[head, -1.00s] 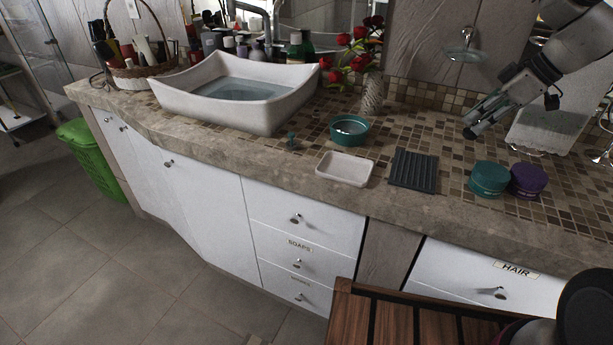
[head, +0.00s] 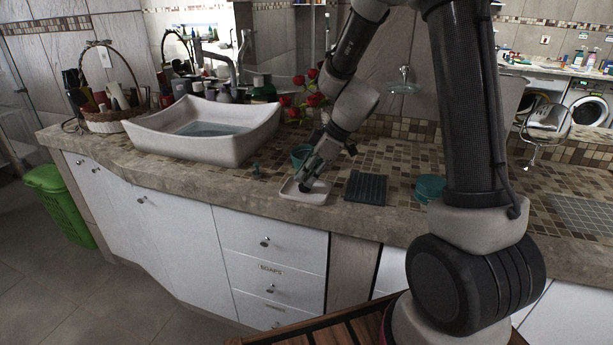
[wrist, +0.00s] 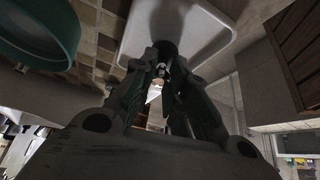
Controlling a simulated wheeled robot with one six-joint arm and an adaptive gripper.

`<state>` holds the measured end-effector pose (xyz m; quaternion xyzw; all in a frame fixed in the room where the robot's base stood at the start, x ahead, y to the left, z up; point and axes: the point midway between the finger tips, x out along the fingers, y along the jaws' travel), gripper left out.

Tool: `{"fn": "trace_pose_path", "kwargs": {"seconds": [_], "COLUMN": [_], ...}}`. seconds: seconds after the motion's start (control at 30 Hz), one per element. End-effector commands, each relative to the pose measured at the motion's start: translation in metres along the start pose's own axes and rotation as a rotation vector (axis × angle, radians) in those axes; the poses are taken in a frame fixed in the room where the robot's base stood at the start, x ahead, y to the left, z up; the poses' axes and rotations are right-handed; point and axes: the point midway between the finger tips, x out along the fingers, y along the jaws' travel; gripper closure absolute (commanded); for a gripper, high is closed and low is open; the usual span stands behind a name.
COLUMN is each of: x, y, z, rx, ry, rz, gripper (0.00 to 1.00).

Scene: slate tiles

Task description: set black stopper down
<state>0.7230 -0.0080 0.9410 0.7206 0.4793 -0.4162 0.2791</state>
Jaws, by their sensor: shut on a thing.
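My gripper (head: 311,178) is over the white soap dish (head: 290,194) near the counter's front edge, fingers pointing down. It is shut on the black stopper (head: 304,188), a small dark piece at the fingertips, mostly hidden by the fingers. In the wrist view the dark stopper (wrist: 164,47) shows at the fingertips (wrist: 160,70), against the white inside of the dish (wrist: 205,35). I cannot tell whether the stopper touches the dish floor.
A teal bowl (head: 299,153) stands just behind the dish, close to my gripper. A dark ridged mat (head: 366,188) lies to the right, then a teal jar (head: 429,187). A white basin (head: 205,140) and a vase of red flowers are behind.

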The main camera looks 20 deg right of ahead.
Motion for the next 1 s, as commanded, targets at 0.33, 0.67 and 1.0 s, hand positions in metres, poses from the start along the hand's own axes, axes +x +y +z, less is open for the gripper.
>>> {"fn": "trace_pose_path", "kwargs": {"seconds": [0.33, 0.67, 1.0], "x": [0.004, 0.005, -0.011], "y": [0.0, 0.0, 0.001], "z": [0.002, 0.003, 0.001], "rx": [0.0, -0.001, -0.003], "ry": [0.0, 0.0, 0.002], "rz": [0.001, 0.001, 0.003], "gripper": [1.0, 0.62, 0.62]}}
